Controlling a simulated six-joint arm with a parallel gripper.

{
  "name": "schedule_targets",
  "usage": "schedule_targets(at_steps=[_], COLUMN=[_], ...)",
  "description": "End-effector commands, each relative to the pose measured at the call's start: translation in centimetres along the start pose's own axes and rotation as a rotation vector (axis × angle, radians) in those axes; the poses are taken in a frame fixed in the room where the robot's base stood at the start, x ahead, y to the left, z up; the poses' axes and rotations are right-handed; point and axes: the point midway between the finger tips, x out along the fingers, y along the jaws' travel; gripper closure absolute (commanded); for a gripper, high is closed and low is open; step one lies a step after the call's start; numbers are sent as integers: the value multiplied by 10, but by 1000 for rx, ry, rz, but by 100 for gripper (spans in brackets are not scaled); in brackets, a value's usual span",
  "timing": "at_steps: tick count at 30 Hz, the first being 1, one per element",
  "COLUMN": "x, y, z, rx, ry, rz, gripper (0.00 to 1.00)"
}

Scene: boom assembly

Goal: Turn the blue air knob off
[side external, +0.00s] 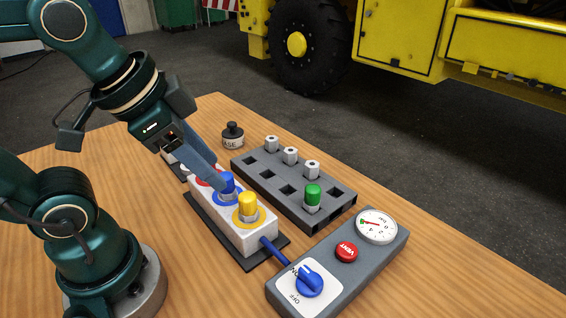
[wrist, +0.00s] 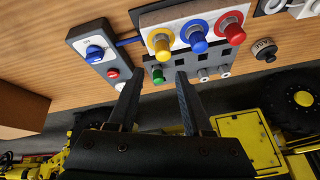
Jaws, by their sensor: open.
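The blue air knob (side external: 309,281) sits on the white ON/OFF plate of a grey control box (side external: 340,275) at the front right. It also shows in the wrist view (wrist: 95,53) at upper left. Its ridge seems to point toward the ON side, but I cannot tell its exact angle. The box has a red VENT button (side external: 346,252) and a round gauge (side external: 376,226) with a red needle. My gripper (wrist: 156,82) is open and empty, well away from the knob. In the side view, its fingers are over the white block, near the blue-capped fitting.
The white block (side external: 258,237) carries yellow (side external: 247,204), blue (side external: 227,183) and red fittings. A blue hose (side external: 274,251) joins it to the control box. A dark rack (side external: 262,182) holds a green-capped fitting (side external: 313,195) and several silver ones.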

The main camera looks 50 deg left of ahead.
Motion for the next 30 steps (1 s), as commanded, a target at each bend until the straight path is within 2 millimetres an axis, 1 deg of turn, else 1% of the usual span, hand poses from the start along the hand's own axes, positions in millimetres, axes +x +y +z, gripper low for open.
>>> schedule_targets(at_steps=[1,4,8,12,16,18,21,24,27,30], x=[-1,-1,5,20,40,51,67,79,86,92], y=[2,6,19,41,68,84,106,122,132,137], z=[-9,-24,-45,-67,-79,-82,-81,-76,-69,-62], rx=[81,241,467,724,936,1028,1119,1165,1195,1211], ry=[-15,-41,-81,-129,-174,-198,-235,-268,-297,-311], rz=[17,52,112,193,271,310,355,384,405,415], gripper=[50,50,50,50,50,50,50,50,50,50])
